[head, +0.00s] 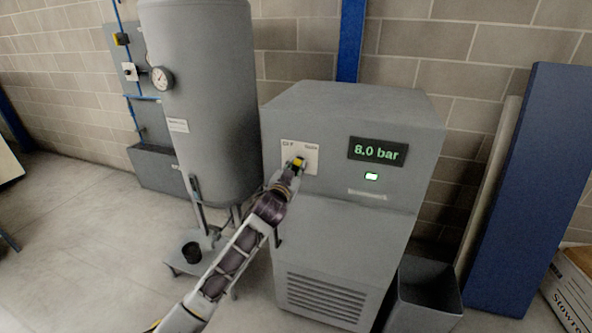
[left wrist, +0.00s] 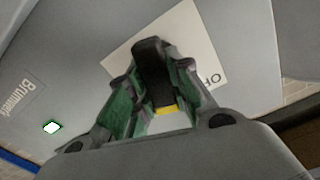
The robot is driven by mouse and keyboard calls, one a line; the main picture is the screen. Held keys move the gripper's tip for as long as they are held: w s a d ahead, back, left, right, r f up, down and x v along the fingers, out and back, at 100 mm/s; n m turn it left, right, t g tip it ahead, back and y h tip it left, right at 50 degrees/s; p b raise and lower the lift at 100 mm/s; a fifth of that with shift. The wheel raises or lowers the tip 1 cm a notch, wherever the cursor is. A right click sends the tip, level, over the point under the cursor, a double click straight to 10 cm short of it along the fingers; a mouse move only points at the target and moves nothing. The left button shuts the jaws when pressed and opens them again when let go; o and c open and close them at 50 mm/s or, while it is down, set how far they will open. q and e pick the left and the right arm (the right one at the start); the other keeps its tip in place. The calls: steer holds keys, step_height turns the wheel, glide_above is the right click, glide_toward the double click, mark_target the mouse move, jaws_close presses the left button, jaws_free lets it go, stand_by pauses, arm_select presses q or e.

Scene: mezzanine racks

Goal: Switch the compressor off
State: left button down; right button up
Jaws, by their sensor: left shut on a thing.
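The compressor (head: 345,225) is a grey cabinet with a lit green display (head: 377,152) reading 8.0 bar and a lit green lamp (head: 371,176) below it. The lamp also glows in the left wrist view (left wrist: 52,127). A pale switch plate (head: 312,153) is on its upper left front; "OFF" is readable at one end, the other label is too small. My left gripper (head: 297,167) is at this plate, shut on the black switch handle (left wrist: 152,62). A yellow part (left wrist: 166,110) shows between the fingers. The gripper hides much of the switch. My right gripper is out of view.
A tall grey tank (head: 205,90) with a round gauge (head: 162,78) stands left of the compressor. A dark bin (head: 425,295) stands at its right, near a blue panel (head: 525,190) and a carton (head: 572,290). The floor at left is clear.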

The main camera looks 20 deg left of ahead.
arm_select(q)
steer(key=n, duration=0.2)
steer(key=shift+n, duration=0.3)
steer(key=shift+a+n+p, duration=0.1)
steer(key=shift+n+p, duration=0.4)
steer(key=shift+n, duration=0.7)
steer(key=n+p, duration=0.1)
steer(key=n, duration=0.2)
steer(key=shift+a+r, duration=0.1)
steer(key=shift+a+n+p, duration=0.15)
steer(key=shift+n+p, duration=0.85)
steer(key=shift+n, duration=0.7)
steer(key=c, duration=1.3)
jaws_free()
steer(key=shift+f, duration=0.2)
